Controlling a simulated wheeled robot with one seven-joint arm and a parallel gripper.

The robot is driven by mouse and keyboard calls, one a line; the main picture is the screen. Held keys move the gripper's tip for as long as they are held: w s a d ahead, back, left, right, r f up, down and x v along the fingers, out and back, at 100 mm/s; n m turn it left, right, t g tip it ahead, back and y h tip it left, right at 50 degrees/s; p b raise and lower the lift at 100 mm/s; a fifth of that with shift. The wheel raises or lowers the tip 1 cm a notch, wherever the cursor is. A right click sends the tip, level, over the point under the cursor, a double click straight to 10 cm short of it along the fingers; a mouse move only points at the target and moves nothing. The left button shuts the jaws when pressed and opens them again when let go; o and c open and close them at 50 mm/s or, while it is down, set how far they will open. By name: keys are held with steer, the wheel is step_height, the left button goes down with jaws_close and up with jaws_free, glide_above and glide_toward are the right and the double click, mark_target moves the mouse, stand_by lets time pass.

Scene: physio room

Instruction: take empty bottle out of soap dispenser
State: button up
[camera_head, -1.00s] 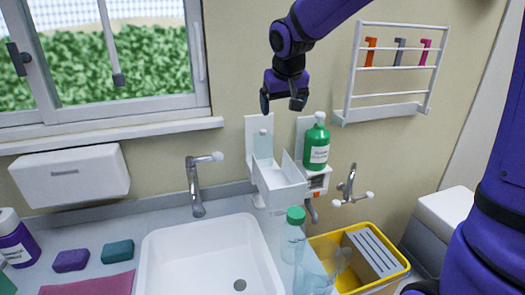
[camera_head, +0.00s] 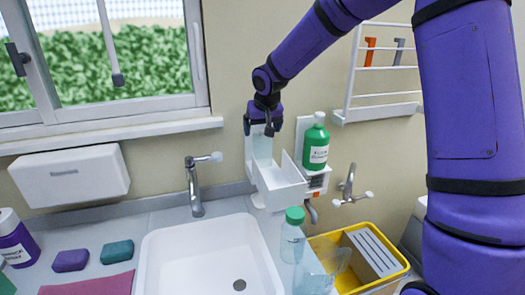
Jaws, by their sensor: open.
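The soap dispenser on the wall is a white open holder (camera_head: 283,187) with a tall back plate. No bottle is visible inside its open front part. A green bottle (camera_head: 316,146) with a white cap and label stands upright in the white holder just to the right. A clear, empty-looking bottle with a green cap (camera_head: 292,240) stands below, at the right of the sink. My gripper (camera_head: 260,127) is open and empty, in front of the top of the dispenser's back plate and above its open holder. Whether it touches the plate I cannot tell.
A white sink (camera_head: 210,258) with a tap (camera_head: 194,185) lies below left. A yellow crate (camera_head: 390,280) stands at the lower right, with a second tap (camera_head: 347,187) above it. A white wall rack (camera_head: 385,110) hangs at the right, partly behind my arm.

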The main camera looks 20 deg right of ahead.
mark_target(262, 139)
steer(key=x, duration=0.5)
steer(key=shift+s+d+f, duration=0.15)
steer(key=shift+s, duration=0.2)
steer(key=c, duration=1)
